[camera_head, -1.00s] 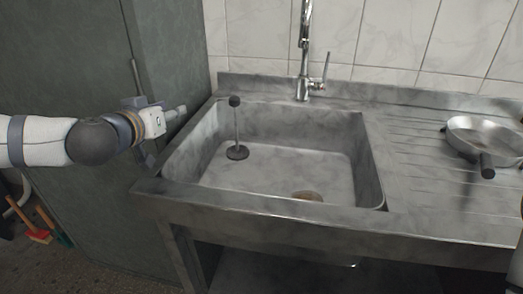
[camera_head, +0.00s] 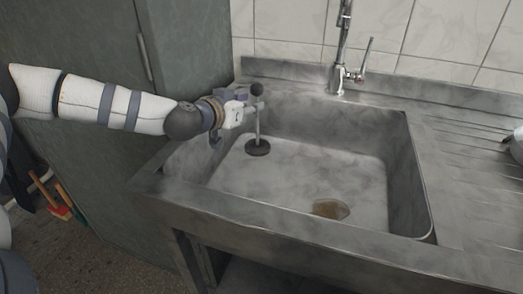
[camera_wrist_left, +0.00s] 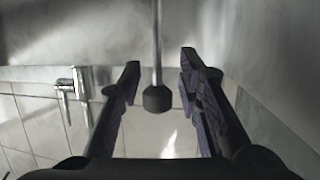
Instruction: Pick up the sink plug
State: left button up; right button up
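The sink plug stands upright on the sink floor toward the back left of the basin. In the head view it has a dark round base (camera_head: 258,148), a thin metal rod and a black knob (camera_head: 257,89) on top. My left gripper (camera_head: 251,105) reaches in over the left rim at the rod's upper part, just below the knob. In the left wrist view, which looks upside down, the open fingers (camera_wrist_left: 160,63) stand on both sides of the rod and knob (camera_wrist_left: 157,98), with gaps visible on each side.
The metal sink (camera_head: 408,165) has raised walls, and its brown-stained drain (camera_head: 330,209) lies toward the front. A tap (camera_head: 343,50) rises behind it. A green cabinet stands left.

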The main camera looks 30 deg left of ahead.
pick_arm(q)
jog(key=b+x, duration=0.1)
jog(key=x, duration=0.3)
jog(key=shift+s+d+f, duration=0.1)
jog(key=shift+d+f, duration=0.05)
grip_shut()
